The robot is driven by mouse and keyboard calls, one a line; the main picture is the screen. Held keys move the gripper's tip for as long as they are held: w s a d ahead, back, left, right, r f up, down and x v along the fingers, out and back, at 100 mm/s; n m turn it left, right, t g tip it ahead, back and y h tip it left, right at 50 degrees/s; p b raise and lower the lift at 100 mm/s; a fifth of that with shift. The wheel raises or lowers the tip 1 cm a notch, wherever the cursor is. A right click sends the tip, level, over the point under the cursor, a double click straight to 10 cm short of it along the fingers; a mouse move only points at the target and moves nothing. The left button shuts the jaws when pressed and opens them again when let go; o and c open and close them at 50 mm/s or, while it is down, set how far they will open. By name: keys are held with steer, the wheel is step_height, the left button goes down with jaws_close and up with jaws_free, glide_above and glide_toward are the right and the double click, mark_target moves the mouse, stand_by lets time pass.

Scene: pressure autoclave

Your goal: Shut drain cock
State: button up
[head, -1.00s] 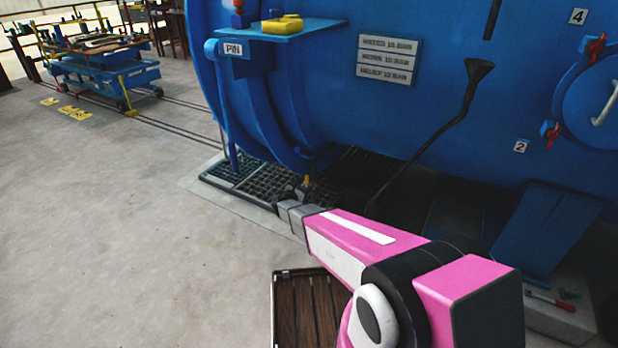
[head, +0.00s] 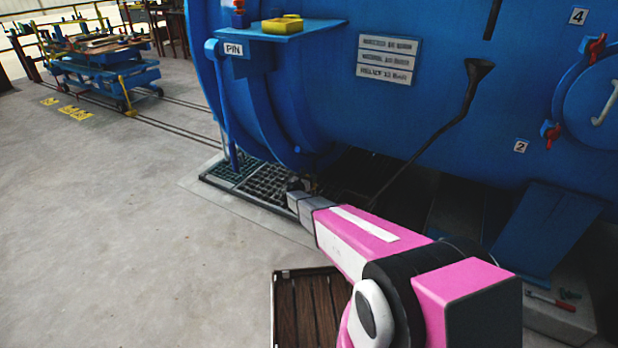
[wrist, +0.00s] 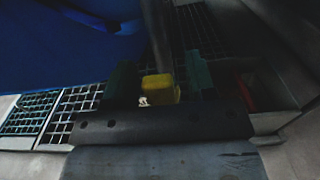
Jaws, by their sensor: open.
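The drain cock shows in the wrist view as a yellow handle (wrist: 159,90) below a dark vertical pipe (wrist: 157,35). My gripper (wrist: 160,68) is open, with one greenish finger on each side of the yellow handle. Dark gaps show between the handle and both fingers; I cannot tell whether either touches it. In the head view my gripper (head: 299,186) is low under the blue vessel (head: 330,110), above the floor grating. There the cock is hidden behind my gripper.
The floor grating (head: 263,184) lies under the vessel. A black funnel with a bent rod (head: 455,120) comes down to the right of my gripper. A dark red piece (wrist: 246,92) is right of the fingers in the wrist view. Open concrete floor (head: 150,240) is at left.

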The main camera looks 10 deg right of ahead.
steer(key=shift+w+d, duration=0.2)
jaws_close()
steer(key=shift+s+d, duration=0.1)
